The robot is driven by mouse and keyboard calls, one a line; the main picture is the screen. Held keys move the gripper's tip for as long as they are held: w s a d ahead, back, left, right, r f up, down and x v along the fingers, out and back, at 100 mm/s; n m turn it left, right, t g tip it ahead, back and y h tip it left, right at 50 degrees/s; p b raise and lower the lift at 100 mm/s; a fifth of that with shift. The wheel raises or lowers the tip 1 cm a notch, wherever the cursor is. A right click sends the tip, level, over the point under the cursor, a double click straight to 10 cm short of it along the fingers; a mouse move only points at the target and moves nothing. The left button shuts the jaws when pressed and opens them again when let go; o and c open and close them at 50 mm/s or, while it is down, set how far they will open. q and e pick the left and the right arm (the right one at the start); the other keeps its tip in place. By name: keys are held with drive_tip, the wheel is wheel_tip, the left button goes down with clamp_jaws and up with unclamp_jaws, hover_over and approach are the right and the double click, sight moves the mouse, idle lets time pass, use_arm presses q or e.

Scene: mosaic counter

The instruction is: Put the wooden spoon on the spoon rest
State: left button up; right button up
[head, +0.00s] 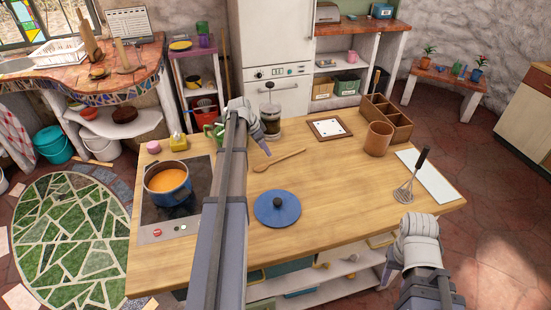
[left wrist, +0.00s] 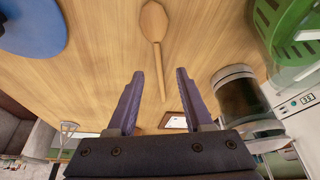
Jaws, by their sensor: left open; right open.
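The wooden spoon (head: 280,161) lies flat on the wooden counter (head: 330,195), right of my left arm. In the left wrist view its bowl (left wrist: 153,21) is at the top and its handle runs down between my fingers. My left gripper (head: 266,146) is open and empty, above the counter near the spoon; its fingers (left wrist: 159,75) are apart from the handle. My right gripper (head: 387,277) is open and empty near the counter's front edge. I cannot tell which item is the spoon rest; a framed white tile (head: 329,128) and a pale board (head: 430,176) lie on the counter.
A pot of orange soup (head: 168,184) stands on the hob, left of my left arm. A blue lid (head: 277,208) lies in front of the spoon. A French press (head: 270,118) and a green item (left wrist: 290,40) are close to my left gripper.

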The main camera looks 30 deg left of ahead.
sight(275, 160)
use_arm(q)
drive_tip(key=shift+b+x, duration=1)
drive_tip(key=shift+x, duration=0.15)
drive_tip(key=b+x, duration=0.1)
drive_tip(key=x, duration=0.1)
drive_tip(key=b+x, duration=0.1)
drive_tip(key=b, duration=0.1)
drive_tip(key=b+x, duration=0.1)
drive_tip(key=x, duration=0.1)
drive_tip(key=shift+w+d+f+b, duration=0.1)
drive_tip(key=shift+w+d+b, duration=0.3)
drive_tip(key=shift+d, duration=0.05)
clamp_jaws()
